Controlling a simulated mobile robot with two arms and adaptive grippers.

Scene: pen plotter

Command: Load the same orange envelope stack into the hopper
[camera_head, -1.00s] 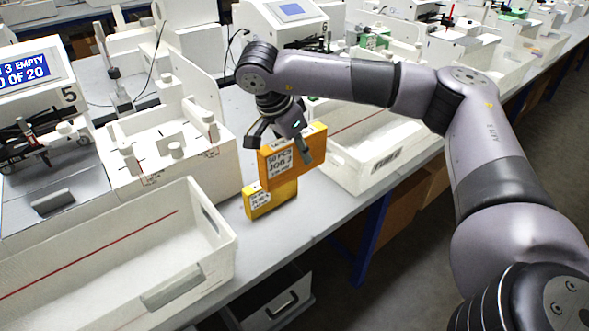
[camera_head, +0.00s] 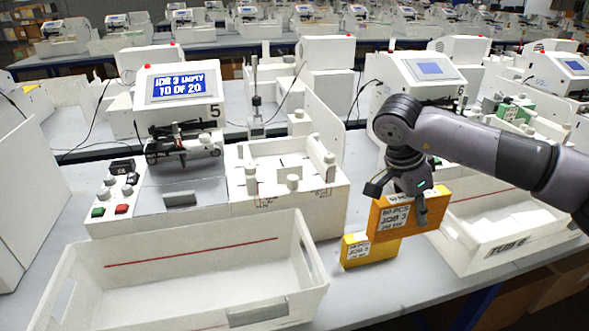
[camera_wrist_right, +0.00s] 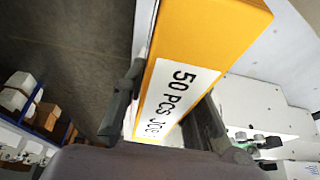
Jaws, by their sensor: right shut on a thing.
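An orange envelope stack (camera_head: 408,214) with a white label reading "JOB 3" is in my right gripper (camera_head: 414,200). One finger shows in front of its face. In the right wrist view the fingers lie on both sides of the stack (camera_wrist_right: 217,30), whose label reads "50 PCS". The stack is upright and partly overlaps a smaller yellow stack (camera_head: 381,252) on the table; I cannot tell whether they touch. The hopper (camera_head: 287,186), a white open-topped tray on machine 5, is to the left and looks empty. My left gripper is not in view.
An empty white tub (camera_head: 190,270) with a red line stands in front of machine 5. Another tub (camera_head: 495,240) stands right of the stacks. The machine screen (camera_head: 180,84) reads "JOB 3 EMPTY, 10 OF 20". Bare table (camera_head: 370,295) lies between the tubs.

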